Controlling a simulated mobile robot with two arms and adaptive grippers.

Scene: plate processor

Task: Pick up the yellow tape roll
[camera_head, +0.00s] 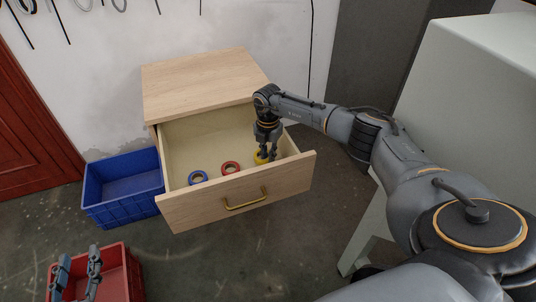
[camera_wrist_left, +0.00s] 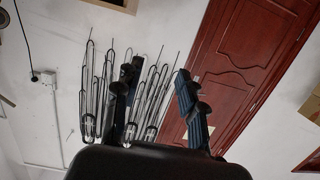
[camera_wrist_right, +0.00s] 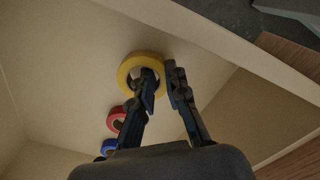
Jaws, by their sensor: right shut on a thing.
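The yellow tape roll (camera_head: 259,159) is in the open drawer, at its right end near the front panel. My right gripper (camera_head: 267,155) reaches down into the drawer and is shut on the roll's ring. In the right wrist view, one finger is in the hole of the yellow roll (camera_wrist_right: 126,70) and the other is outside its rim. Whether the roll still touches the drawer floor, I cannot tell. My left gripper (camera_head: 79,258) is open and empty above the red crate. Its fingers are wide apart in the left wrist view (camera_wrist_left: 155,85).
A red tape roll (camera_head: 231,167) and a blue tape roll (camera_head: 197,177) lie in the same drawer (camera_head: 180,205), left of the yellow one. A blue crate (camera_head: 122,185) stands beside the wooden cabinet (camera_head: 200,80). A red crate (camera_head: 134,270) is at the lower left.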

